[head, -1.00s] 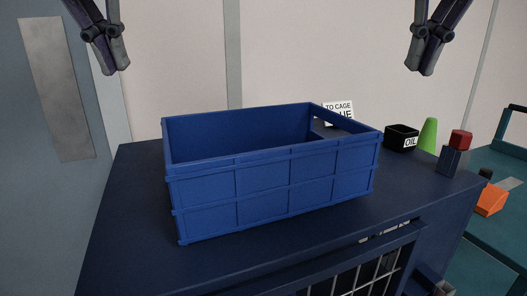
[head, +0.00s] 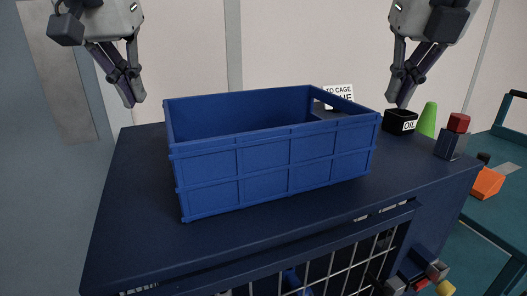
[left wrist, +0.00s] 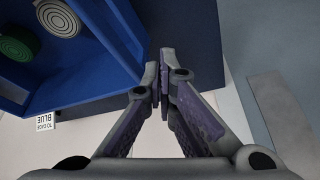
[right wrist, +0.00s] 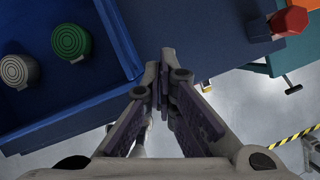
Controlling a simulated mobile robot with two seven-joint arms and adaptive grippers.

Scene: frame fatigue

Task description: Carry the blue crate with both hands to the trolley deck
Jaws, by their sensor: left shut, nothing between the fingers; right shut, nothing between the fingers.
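The blue crate (head: 275,165) stands upright on a dark navy cabinet top (head: 135,235). Both wrist views look into it; a green coiled disc (left wrist: 18,42) and a pale one (left wrist: 58,18) lie inside. My left gripper (head: 134,103) is shut and empty, above and outside the crate's left end, apart from it. My right gripper (head: 399,103) is shut and empty, beyond the crate's right end near its cut-out handle. A teal deck (head: 503,215), apparently the trolley, is at the far right, partly out of view.
A black OIL box (head: 396,120), a green cone (head: 428,120) and a dark block with a red top (head: 451,143) stand right of the crate. An orange piece (head: 488,182) lies on the teal deck. A wire-mesh front (head: 335,265) is below.

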